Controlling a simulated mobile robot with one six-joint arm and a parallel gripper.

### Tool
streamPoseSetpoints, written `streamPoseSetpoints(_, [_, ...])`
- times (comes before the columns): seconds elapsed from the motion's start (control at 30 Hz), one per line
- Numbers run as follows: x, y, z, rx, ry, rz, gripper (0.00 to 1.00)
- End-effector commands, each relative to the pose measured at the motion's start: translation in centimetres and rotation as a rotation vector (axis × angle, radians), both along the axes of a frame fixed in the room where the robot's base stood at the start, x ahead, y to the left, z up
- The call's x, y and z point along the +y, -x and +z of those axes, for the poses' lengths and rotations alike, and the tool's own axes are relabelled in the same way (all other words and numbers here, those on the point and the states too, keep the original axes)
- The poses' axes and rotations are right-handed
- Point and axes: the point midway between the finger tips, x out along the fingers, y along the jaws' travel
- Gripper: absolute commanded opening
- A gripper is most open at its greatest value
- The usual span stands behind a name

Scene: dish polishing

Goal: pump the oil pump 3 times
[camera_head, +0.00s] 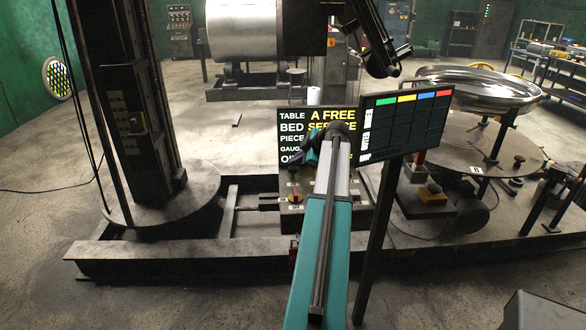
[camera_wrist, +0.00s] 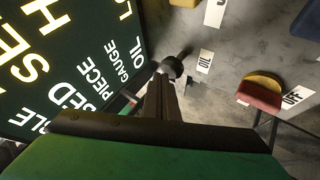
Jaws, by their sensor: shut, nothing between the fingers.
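The oil pump shows in the wrist view as a round black knob (camera_wrist: 172,67) on a short shaft, beside a white "OIL" label (camera_wrist: 204,61) on the grey panel. My gripper (camera_wrist: 164,92) is shut and empty, its dark fingers pointing at the knob. The tips overlap or lie right at the knob in the picture; I cannot tell whether they touch it. In the head view my teal arm reaches forward to the small control box (camera_head: 291,219) below the text board, and my wrist hides much of that area. The pump cannot be made out there.
A red and yellow knob (camera_wrist: 262,91) with an "OFF" label stands right of the gripper in the wrist view. The black text board (camera_head: 292,135) rises close behind the wrist. A coloured screen (camera_head: 405,122) on a post stands just right of the arm. Machine frame rails surround the box.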

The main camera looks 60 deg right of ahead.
Motion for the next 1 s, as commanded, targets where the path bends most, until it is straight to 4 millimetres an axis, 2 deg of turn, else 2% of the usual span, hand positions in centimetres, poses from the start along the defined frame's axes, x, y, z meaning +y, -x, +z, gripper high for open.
streamPoseSetpoints(0.33, [0.00, -0.05, -0.83, 0.000, 0.000, 0.000, 0.00])
streamPoseSetpoints(1.0, [0.02, -0.05, -0.99, 0.001, -0.001, 0.001, 0.00])
